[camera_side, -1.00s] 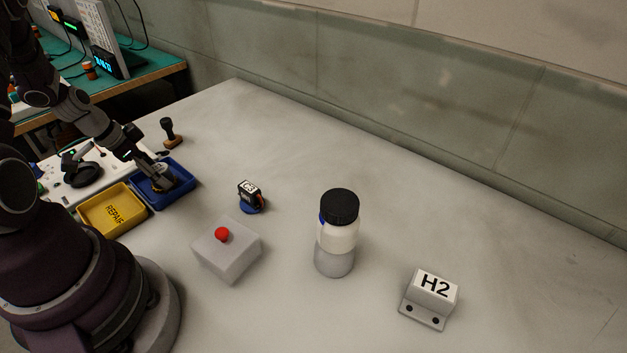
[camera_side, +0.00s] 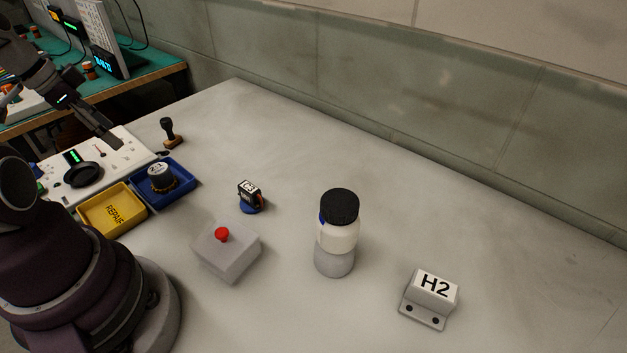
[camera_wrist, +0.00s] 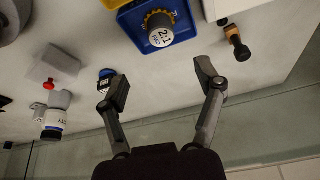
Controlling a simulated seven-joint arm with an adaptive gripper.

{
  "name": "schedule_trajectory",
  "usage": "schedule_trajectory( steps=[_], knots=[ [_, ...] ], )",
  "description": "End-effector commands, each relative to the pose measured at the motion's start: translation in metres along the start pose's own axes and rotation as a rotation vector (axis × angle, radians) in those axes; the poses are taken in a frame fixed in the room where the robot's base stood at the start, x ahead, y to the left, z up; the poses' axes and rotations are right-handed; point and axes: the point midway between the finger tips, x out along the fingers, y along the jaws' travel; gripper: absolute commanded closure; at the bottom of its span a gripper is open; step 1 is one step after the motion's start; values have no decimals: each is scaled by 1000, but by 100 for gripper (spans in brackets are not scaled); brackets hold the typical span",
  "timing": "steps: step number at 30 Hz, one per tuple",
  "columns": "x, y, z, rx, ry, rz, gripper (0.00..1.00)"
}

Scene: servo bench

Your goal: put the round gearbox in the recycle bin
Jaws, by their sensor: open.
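The round gearbox (camera_side: 160,176), a grey cylinder with a white label on top and a toothed golden ring round its base, stands in the blue bin (camera_side: 189,190). In the wrist view the gearbox (camera_wrist: 161,36) shows "2:1" on its label, inside the blue bin (camera_wrist: 131,32). My gripper (camera_side: 117,146) is up and to the left of the blue bin in the side view, apart from the gearbox. In the wrist view my gripper (camera_wrist: 164,88) has its fingers wide apart with nothing between them.
A yellow bin (camera_side: 122,226) marked REPAIR stands beside the blue one. A stamp (camera_side: 169,132), a small servo (camera_side: 249,194) on a blue base, a red-button box (camera_side: 227,252), a bottle (camera_side: 337,235) and an H2 block (camera_side: 432,295) stand around. The table's right side is mostly clear.

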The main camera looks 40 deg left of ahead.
Motion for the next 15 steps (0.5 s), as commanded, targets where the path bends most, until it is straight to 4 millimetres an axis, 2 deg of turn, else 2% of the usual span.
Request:
schedule_trajectory(
  steps=[2, 4, 7, 9, 12, 15],
  knots=[
    [-5, 12, -20, 8, 4, 0, 32],
    [-10, 38, -51, 9, 6, 3, 32],
    [-22, 94, -86, -6, 5, -2, 32],
    [-31, 133, -95, -23, 13, -16, 32],
    [-42, 172, -92, -63, 45, -44, 32],
    [-49, 190, -86, -105, 80, -65, 32]
  ],
)
